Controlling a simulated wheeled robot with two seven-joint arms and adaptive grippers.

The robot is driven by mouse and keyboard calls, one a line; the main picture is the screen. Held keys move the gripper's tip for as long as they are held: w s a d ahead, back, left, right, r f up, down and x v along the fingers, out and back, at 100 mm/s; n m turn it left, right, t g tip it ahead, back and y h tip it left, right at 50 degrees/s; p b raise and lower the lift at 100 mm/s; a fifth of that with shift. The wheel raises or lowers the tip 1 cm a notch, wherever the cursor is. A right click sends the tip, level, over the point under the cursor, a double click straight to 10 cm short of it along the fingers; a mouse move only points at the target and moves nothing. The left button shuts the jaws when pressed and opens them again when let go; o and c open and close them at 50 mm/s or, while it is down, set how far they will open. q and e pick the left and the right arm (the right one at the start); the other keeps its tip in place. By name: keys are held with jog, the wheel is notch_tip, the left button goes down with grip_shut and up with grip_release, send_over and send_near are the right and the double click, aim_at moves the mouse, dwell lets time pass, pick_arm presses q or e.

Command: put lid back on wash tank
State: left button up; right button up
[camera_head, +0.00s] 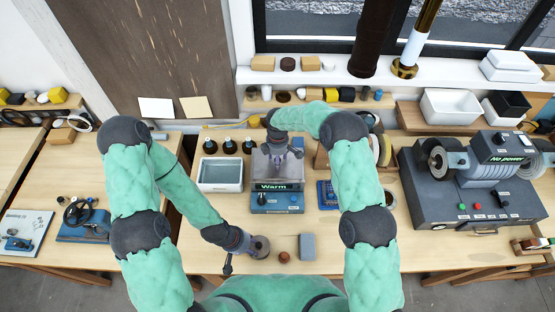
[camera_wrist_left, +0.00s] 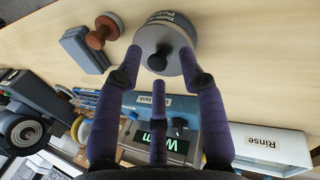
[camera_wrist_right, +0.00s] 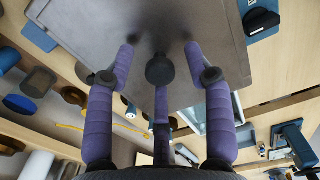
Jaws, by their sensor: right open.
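The wash tank (camera_head: 277,197) is a blue-based box with a lit "Warm" display, in the middle of the bench. A flat grey lid (camera_wrist_right: 90,25) with a dark round knob (camera_wrist_right: 160,70) fills the top of the right wrist view. It appears to lie over the tank; its seating at the edges cannot be told. My right gripper (camera_wrist_right: 160,60) is open above it, fingers spread around the knob. My left gripper (camera_wrist_left: 157,72) is open beside a round grey pot (camera_wrist_left: 178,35) with a black knob, which also shows in the head view (camera_head: 259,246).
A white rinse tray (camera_head: 220,174) stands left of the tank, with several dark bottles behind. A wooden-handled tool (camera_head: 285,257) and grey block (camera_head: 307,247) lie in front. A large grey machine (camera_head: 470,190) stands at right.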

notch_tip(320, 180, up, 11)
dwell(0.4)
jog(key=shift+r, duration=0.1)
